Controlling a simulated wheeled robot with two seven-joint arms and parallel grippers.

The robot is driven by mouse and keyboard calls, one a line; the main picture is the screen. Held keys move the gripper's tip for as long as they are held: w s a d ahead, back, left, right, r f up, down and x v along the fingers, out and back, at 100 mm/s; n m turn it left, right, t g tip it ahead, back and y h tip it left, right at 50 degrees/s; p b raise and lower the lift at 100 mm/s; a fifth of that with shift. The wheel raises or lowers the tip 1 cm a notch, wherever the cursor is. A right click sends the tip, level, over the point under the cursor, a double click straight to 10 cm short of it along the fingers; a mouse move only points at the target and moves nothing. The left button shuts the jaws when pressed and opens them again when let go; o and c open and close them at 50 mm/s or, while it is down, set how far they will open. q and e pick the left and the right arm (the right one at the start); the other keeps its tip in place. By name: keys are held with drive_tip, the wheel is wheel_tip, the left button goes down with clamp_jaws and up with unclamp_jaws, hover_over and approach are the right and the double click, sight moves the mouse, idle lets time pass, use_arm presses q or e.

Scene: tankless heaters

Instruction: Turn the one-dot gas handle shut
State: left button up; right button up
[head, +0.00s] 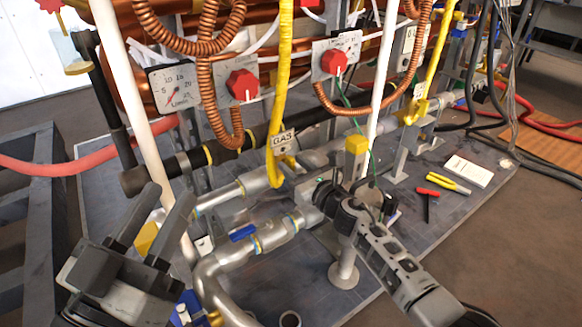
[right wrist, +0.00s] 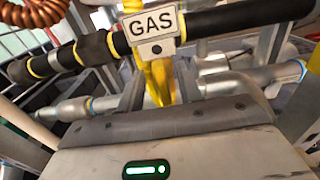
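A yellow gas handle (head: 274,168) with a GAS tag (head: 283,139) hangs down at the middle of the head view. In the right wrist view the tag (right wrist: 152,24) shows one dot under the word, and the yellow handle (right wrist: 163,82) points downward behind it. My right gripper (right wrist: 160,78) looks open, with one finger on each side of the handle; contact cannot be told. In the head view its fingers are mostly hidden behind its own body. My left gripper (head: 170,193) is open and empty at the lower left.
Another yellow handle (head: 412,112) with a tag is further right. A blue valve lever (head: 242,233) sits on a silver pipe below. Red knobs (head: 242,84), a gauge (head: 173,88) and copper coils stand behind. Pliers (head: 448,183) and a white card (head: 468,171) lie on the board.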

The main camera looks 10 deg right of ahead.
use_arm(q)
drive_tip(key=shift+r+m+t+h, duration=0.3)
drive_tip(key=shift+r+m+h, duration=0.2)
drive_tip(key=shift+r, duration=0.05)
use_arm(e)
drive_tip(key=shift+x, duration=0.85)
clamp_jaws()
drive_tip(key=m, duration=0.4)
drive_tip(key=shift+d+f, duration=0.15)
drive_tip(key=shift+d, duration=0.1)
use_arm(q)
drive_tip(key=shift+f, duration=0.15)
use_arm(e)
drive_tip(key=shift+w+d+f+m, duration=0.1)
drive_tip(key=shift+m, duration=1.2)
